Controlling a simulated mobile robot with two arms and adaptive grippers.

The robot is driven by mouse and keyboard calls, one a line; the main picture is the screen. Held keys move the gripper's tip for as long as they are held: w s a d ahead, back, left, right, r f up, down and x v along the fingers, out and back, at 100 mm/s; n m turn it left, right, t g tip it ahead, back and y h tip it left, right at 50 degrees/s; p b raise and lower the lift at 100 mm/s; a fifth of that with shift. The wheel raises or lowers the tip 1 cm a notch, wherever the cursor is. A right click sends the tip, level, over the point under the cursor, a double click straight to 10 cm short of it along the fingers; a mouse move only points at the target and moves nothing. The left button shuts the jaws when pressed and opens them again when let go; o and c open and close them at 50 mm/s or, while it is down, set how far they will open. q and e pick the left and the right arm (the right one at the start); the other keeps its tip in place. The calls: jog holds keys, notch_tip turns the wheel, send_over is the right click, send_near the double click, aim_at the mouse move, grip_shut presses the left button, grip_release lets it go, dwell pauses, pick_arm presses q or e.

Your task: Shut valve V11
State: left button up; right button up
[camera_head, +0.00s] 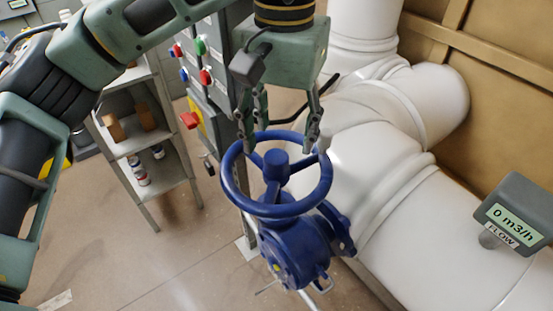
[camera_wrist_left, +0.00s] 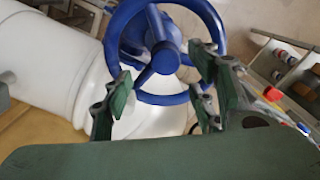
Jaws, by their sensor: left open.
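A blue valve with a round handwheel (camera_head: 322,196) stands in the middle of the head view, its body (camera_head: 290,255) fixed beside the white pipe. The flow display (camera_head: 515,222) at the right reads 0 m3/h. My left gripper (camera_head: 282,140) is open above the far rim of the handwheel, fingers pointing down and spread. Whether a finger touches the rim I cannot tell. In the left wrist view the handwheel (camera_wrist_left: 148,98) lies beyond the open fingers. No label V11 is readable. My right gripper is not in view.
Large white pipes (camera_head: 385,160) run along the right. A grey control panel (camera_head: 212,75) with coloured buttons stands behind the gripper. A metal shelf (camera_head: 160,170) with small items stands at the left. The floor (camera_head: 150,255) at front left is mostly clear.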

pick_arm(q)
jog(key=n, duration=0.2)
jog(key=shift+s+n, duration=0.1)
jog(key=shift+n, duration=0.3)
jog(key=shift+n+b, duration=0.35)
jog(key=shift+n, duration=0.55)
jog(key=n, duration=0.4)
jog(key=shift+n+b, duration=0.3)
jog(key=shift+b, duration=0.1)
jog(key=n, duration=0.2)
jog(key=shift+n, duration=0.3)
jog(key=n+b, duration=0.1)
jog(key=n, duration=0.2)
jog(key=n+b, duration=0.1)
jog(key=n, duration=0.3)
jog(key=shift+n, duration=0.4)
jog(key=n+b, duration=0.1)
jog(key=n, duration=0.4)
jog(key=shift+f+n, duration=0.1)
jog(key=shift+n, duration=0.3)
jog(key=n+b, duration=0.1)
jog(key=n, duration=0.2)
jog(key=shift+n, duration=0.3)
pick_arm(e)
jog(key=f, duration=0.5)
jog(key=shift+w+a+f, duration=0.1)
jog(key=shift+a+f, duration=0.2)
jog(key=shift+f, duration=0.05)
